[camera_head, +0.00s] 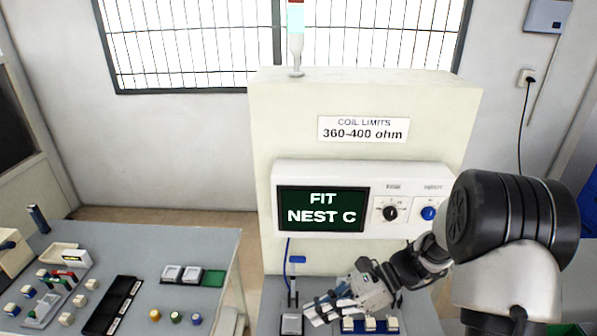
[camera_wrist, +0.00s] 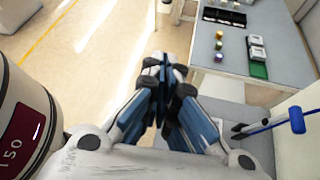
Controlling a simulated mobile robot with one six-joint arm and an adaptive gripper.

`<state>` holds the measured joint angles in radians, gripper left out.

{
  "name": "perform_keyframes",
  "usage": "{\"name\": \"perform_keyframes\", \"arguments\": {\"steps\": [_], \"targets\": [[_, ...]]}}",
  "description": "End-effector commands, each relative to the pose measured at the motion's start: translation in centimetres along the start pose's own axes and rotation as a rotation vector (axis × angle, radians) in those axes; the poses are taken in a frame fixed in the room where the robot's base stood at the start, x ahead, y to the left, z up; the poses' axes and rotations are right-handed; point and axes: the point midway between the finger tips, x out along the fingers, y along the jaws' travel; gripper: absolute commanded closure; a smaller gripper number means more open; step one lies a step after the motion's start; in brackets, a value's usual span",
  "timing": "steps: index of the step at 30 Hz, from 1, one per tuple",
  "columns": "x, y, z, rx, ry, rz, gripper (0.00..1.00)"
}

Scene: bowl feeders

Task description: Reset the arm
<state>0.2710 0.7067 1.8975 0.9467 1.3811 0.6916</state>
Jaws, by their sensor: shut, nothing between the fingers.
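My gripper (camera_head: 334,309) is in front of the cream test cabinet, low in the head view, near a row of small blue and white parts (camera_head: 369,325). My arm comes in from the right. In the wrist view my gripper (camera_wrist: 166,62) has its fingers together with nothing between them. It points out over the floor beside the left table. The cabinet's screen (camera_head: 321,208) reads "FIT NEST C".
The cabinet (camera_head: 265,130) has a sign (camera_head: 363,129), a knob (camera_head: 390,213) and a blue button (camera_head: 428,213). A blue-topped lever (camera_head: 297,260) stands left of my gripper. The left table (camera_head: 215,245) holds a black tray (camera_head: 112,305), small coloured parts and a green pad (camera_head: 213,278).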

Motion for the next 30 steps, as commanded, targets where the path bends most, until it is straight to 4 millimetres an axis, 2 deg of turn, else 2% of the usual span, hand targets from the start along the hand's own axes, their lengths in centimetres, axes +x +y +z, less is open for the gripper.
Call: {"name": "perform_keyframes", "arguments": {"steps": [5,13,18,24,30], "targets": [[-0.9,2.9,2.1,-0.182,0.138,0.028,1.0],[-3.2,9.8,4.7,-0.615,0.469,0.109,1.0],[-5.1,13.9,5.1,-0.904,0.696,0.172,1.0],[-7.6,18.1,4.8,-1.229,0.972,0.259,1.0],[-9.7,20.6,4.3,-1.473,1.208,0.34,1.0]]}}
